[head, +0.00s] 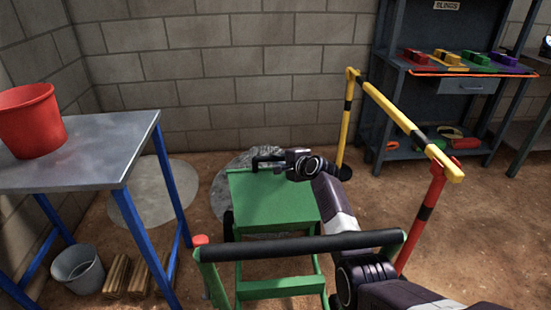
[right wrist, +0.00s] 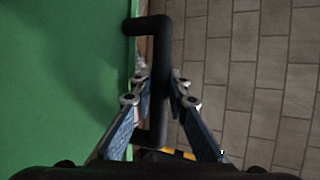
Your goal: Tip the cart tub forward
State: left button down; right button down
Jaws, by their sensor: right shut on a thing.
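The green cart tub (head: 270,205) stands in the middle of the head view, with a broad flat green face toward me; its inside is hidden. A black handle (head: 262,162) sticks out at the tub's far edge; it also shows in the right wrist view (right wrist: 160,50) beside the green face (right wrist: 60,90). My right gripper (head: 282,160) is shut on this handle, with a finger on each side of the bar. The cart's black push bar (head: 300,245) crosses in front of the tub, under my right arm. My left gripper is not in view.
A metal table (head: 90,165) with a red bucket (head: 30,120) stands at left. A grey bucket (head: 78,270) and wood blocks (head: 128,275) lie below it. A yellow rail (head: 395,110) is at right, a dark workbench (head: 465,90) behind it. A block wall closes the back.

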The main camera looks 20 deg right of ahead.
jog(key=shift+w+d+r, duration=0.1)
jog(key=shift+w+r, duration=0.1)
jog(key=shift+r, duration=0.2)
jog(key=c, duration=1.8)
grip_release()
jog(key=shift+s, duration=0.1)
jog(key=shift+c, duration=0.2)
jog(key=shift+f, duration=0.1)
jog(key=shift+f, duration=0.15)
